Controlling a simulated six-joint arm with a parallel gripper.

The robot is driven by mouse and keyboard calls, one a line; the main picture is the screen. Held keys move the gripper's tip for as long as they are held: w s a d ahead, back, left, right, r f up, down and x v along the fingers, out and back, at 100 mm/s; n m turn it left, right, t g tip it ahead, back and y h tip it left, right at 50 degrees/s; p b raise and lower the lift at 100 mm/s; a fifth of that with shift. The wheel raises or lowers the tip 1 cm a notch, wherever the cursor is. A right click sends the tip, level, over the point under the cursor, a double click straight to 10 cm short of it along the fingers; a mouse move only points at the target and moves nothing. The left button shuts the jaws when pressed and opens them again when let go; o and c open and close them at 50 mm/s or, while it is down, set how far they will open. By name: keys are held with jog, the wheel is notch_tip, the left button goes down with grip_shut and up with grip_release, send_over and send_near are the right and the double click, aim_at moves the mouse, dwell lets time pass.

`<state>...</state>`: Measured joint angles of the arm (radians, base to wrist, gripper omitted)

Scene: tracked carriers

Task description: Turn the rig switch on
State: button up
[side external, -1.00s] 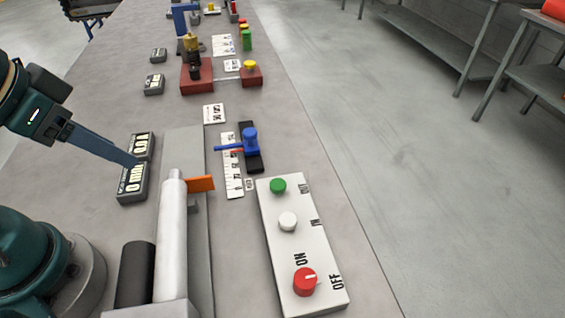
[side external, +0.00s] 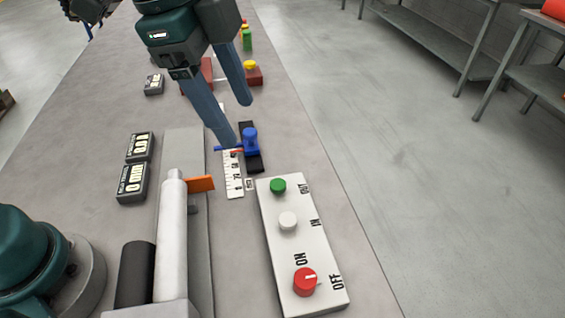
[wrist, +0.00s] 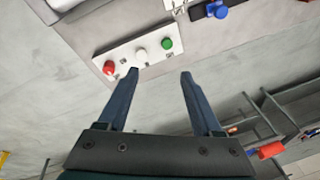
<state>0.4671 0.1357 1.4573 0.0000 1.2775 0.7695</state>
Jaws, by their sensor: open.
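The rig switch is a red round knob (side external: 305,282) with a white line, at the near end of a white control panel (side external: 279,247). The words ON and OFF are printed beside it, and its line points toward the right, on the OFF side. The panel also carries a white button (side external: 288,221) and a green button (side external: 278,186). My gripper (side external: 237,122) is open and empty above the table, beyond the panel near the blue knob. In the wrist view, the red knob (wrist: 109,68) lies left of my open fingers (wrist: 159,74).
A blue knob on a black slide (side external: 250,142) with a printed scale stands just beyond the panel. A white cylinder with an orange flag (side external: 201,184) is left of the panel. Two display boxes (side external: 132,182) sit further left.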

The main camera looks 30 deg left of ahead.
jog(key=s+d+f+m+g, duration=0.1)
jog(key=d+f+m+g, duration=0.1)
jog(key=d+f+m, duration=0.5)
jog(key=n+y, duration=0.1)
send_over(305, 278)
jog(key=shift+g, duration=0.4)
notch_tip(305, 278, down, 5)
jog(key=shift+w+r, duration=0.1)
jog(key=shift+f, duration=2.5)
grip_shut()
